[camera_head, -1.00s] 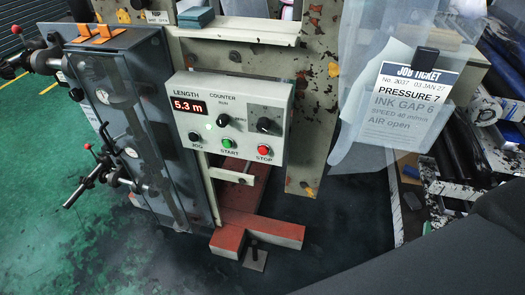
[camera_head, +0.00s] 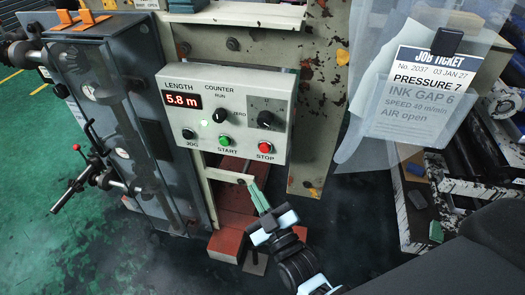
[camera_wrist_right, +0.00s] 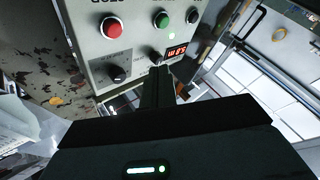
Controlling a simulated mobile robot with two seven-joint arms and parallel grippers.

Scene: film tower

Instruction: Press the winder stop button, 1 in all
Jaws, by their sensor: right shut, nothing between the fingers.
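The red STOP button (camera_head: 265,147) is at the lower right of the pale control panel (camera_head: 212,76). It also shows at the upper left of the right wrist view (camera_wrist_right: 112,28), where the panel is upside down. The green START button (camera_head: 225,141) and the black JOG button (camera_head: 188,134) are to its left. My right gripper (camera_head: 250,184) is shut and empty, its fingertips below the panel in the head view and apart from the red button. In the right wrist view the shut fingers (camera_wrist_right: 158,88) point towards the panel. My left gripper is not in view.
The length display (camera_head: 184,100) reads 5.8 m. Black knobs (camera_head: 220,115) sit above the buttons. A clear sleeve with the job ticket (camera_head: 424,90) hangs to the right. A grey cabinet (camera_head: 115,110) with levers stands to the left.

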